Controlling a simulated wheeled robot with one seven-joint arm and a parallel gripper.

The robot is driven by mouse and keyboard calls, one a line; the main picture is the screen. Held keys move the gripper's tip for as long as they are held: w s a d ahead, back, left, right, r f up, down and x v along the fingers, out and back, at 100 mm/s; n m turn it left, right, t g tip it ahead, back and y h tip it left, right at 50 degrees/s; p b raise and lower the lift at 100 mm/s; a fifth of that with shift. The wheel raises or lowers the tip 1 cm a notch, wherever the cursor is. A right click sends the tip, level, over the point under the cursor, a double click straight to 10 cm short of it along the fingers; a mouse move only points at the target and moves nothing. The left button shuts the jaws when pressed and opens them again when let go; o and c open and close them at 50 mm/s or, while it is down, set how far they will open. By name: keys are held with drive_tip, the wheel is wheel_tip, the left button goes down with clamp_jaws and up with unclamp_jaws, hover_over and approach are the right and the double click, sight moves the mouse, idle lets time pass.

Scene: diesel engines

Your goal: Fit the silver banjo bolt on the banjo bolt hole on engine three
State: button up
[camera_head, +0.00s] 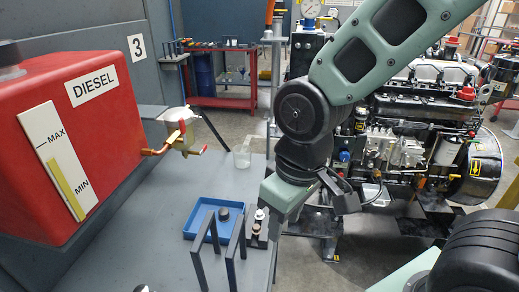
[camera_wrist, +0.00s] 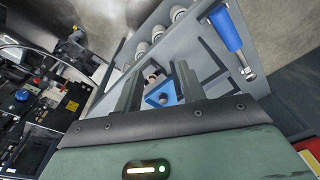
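A diesel engine (camera_head: 405,125) stands at the right of the head view, partly behind my arm. No number shows on it, and I cannot make out the banjo bolt hole. My gripper (camera_wrist: 160,88) is open, with its two dark fingers apart in the wrist view. A blue tray (camera_wrist: 172,91) with a small dark round piece shows between and beyond the fingers. The tray also shows on the grey bench in the head view (camera_head: 191,224). I cannot pick out the silver banjo bolt for certain. A small coppery piece (camera_wrist: 151,74) shows near the tray. I see nothing held.
A red diesel tank (camera_head: 75,135) with a brass tap stands at left. A blue-handled tool (camera_wrist: 226,28) and several pale cylinders (camera_wrist: 158,32) show in the wrist view.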

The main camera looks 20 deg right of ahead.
drive_tip(key=w+d+r+m+t+p, duration=0.1)
drive_tip(key=w+d+r+m+p, duration=0.25)
drive_tip(key=d+r+p, duration=0.45)
drive_tip(key=w+d+r+m+t+p, duration=0.15)
drive_tip(key=w+d+r+p, duration=0.35)
drive_tip(key=r+p, duration=0.55)
drive_tip(key=m+g+b, duration=0.2)
drive_tip(key=m+g, duration=0.1)
drive_tip(key=m, duration=1)
hover_over(260, 212)
wheel_tip(260, 212, down, 18)
drive_tip(key=f, duration=0.1)
drive_tip(key=shift+h, duration=0.4)
wheel_tip(260, 212, down, 10)
drive_tip(key=b, duration=0.9)
drive_tip(key=shift+f, duration=0.2)
clamp_jaws()
